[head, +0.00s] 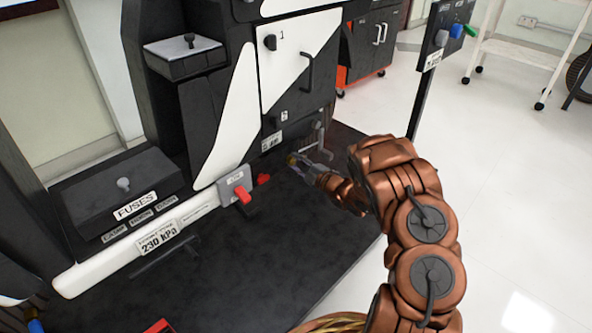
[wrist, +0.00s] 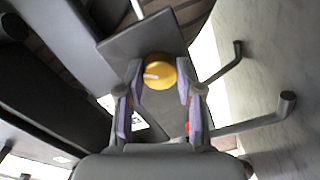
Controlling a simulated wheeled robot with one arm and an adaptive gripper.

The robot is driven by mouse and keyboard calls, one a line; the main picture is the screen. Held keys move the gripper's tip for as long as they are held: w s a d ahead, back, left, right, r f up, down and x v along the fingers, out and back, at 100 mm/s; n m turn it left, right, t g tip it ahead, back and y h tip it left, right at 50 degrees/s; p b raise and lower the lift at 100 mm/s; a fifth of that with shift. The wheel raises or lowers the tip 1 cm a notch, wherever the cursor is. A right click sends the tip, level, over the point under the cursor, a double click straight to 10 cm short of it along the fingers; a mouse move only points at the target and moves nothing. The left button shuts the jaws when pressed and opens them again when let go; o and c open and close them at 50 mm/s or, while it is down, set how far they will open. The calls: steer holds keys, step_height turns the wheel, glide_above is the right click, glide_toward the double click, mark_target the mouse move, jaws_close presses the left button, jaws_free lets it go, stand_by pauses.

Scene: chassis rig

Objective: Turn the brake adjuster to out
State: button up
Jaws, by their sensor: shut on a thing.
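A round yellow knob (wrist: 162,70), which I take to be the brake adjuster, sits on a dark grey plate (wrist: 130,47) in the wrist view. A short white mark on its face points left. My gripper (wrist: 160,82) has one finger on each side of the knob and is shut on it. In the head view, my gripper (head: 300,165) reaches in low at the rig's right end, where the knob (head: 292,159) shows only as a small yellowish spot. Any lettering beside the knob is unreadable here.
A grey bar handle (wrist: 250,125) stands close to the right finger. A red lever (head: 246,200) and a white bar labelled 230 kPa (head: 120,262) lie left of my gripper. A post with coloured knobs (head: 440,35) stands to the right. The dark deck in front is mostly clear.

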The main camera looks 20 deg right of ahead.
steer(key=n+b, duration=0.1)
steer(key=n, duration=0.2)
steer(key=shift+n, duration=2.2)
steer(key=o, duration=1.2)
steer(key=shift+c, duration=0.2)
steer(key=shift+s, duration=0.1)
steer(key=v, duration=1.2)
steer(key=shift+r, duration=0.1)
